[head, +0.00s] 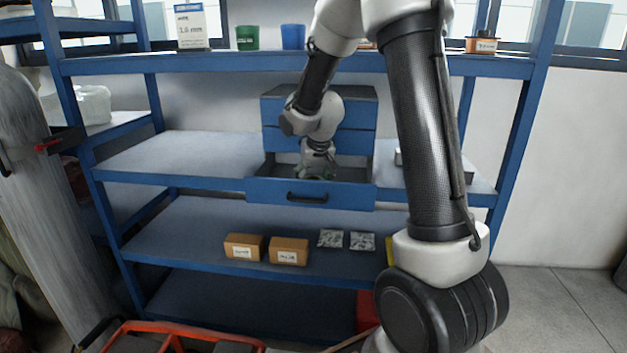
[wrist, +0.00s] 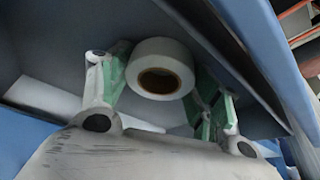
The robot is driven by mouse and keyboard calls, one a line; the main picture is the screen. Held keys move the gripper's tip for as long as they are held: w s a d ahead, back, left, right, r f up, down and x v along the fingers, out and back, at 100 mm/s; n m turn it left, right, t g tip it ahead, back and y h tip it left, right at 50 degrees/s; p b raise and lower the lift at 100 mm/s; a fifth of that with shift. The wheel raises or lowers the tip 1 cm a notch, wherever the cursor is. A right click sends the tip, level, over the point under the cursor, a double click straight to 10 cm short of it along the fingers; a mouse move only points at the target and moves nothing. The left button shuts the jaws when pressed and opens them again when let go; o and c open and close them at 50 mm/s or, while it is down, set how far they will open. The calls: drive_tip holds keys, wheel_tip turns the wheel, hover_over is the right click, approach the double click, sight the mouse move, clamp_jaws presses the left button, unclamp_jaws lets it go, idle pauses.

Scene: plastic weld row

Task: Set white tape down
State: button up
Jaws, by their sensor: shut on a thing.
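The white tape (wrist: 172,48) is a white roll with a brown core. In the wrist view it sits between the two green-padded fingers of my gripper (wrist: 163,75), which is shut on it. In the head view my gripper (head: 317,168) reaches down into the open bottom drawer (head: 311,193) of a blue drawer cabinet (head: 350,107). The tape cannot be made out there behind the drawer front and my gripper. Whether the tape touches the drawer floor cannot be told.
The cabinet stands on the middle board of a blue shelf rack (head: 175,150). Two cardboard boxes (head: 289,250) and two silvery packets (head: 362,241) lie on the board below. Cups and a spool stand above. The board left of the cabinet is clear.

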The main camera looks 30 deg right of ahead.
drive_tip(key=o, duration=1)
drive_tip(key=shift+f, duration=0.1)
drive_tip(key=shift+r, duration=0.2)
drive_tip(key=d+v, duration=0.1)
drive_tip(key=v, duration=1.1)
drive_tip(key=s+r+n+y, duration=0.1)
drive_tip(key=s+r+n, duration=0.1)
drive_tip(key=s, duration=2.6)
drive_tip(key=shift+s+a+r, duration=0.15)
drive_tip(key=shift+a+r, duration=0.2)
drive_tip(key=shift+a, duration=0.15)
